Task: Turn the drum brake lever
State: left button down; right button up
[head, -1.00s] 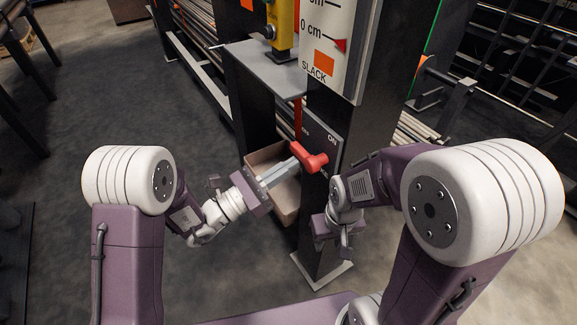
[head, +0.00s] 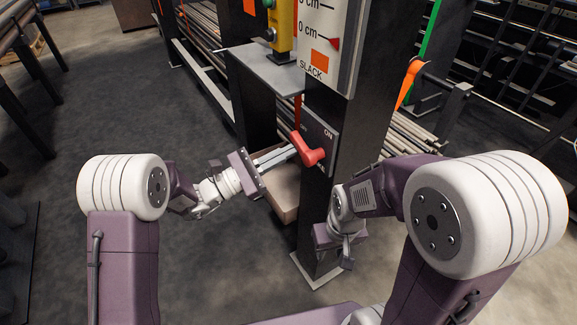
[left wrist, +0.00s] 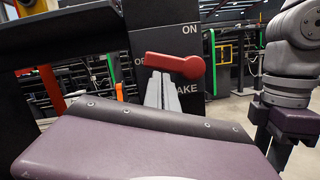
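The red brake lever (head: 309,150) sits on a dark plate with ON at the top, on the black post.
A brownish open box (head: 283,195) is beside the post, below my left gripper. A grey shelf (head: 268,72) with a yellow control box (head: 282,28) is above it. The SLACK scale board (head: 325,50) is higher on the post.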

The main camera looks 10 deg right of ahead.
aim_at(294, 141)
pick_arm(q)
notch_tip(294, 141, up, 3)
jog(key=m+g+b, duration=0.1)
jog(key=m, duration=0.3)
jog(key=m+g+b, duration=0.1)
jog(key=m, duration=0.2)
jog(key=shift+m+g, duration=0.3)
jog(key=shift+m, duration=0.1)
jog(key=shift+s+d+r+m+g+y+b, duration=0.15)
jog(key=shift+s+r+m+y+b, duration=0.3)
jog(key=shift+m+b, duration=0.6)
jog(key=shift+s+d+r+m+g+y+b, duration=0.2)
jog(key=shift+r+m+b, duration=0.4)
jog(key=shift+m, duration=0.95)
jog(key=shift+s+d+r+m+g+y+b, duration=0.2)
jog(key=shift+s+r+m+b, duration=0.25)
jog(key=shift+m+b, duration=0.6)
jog(key=shift+a+m, duration=0.15)
jog(key=shift+m, duration=0.2)
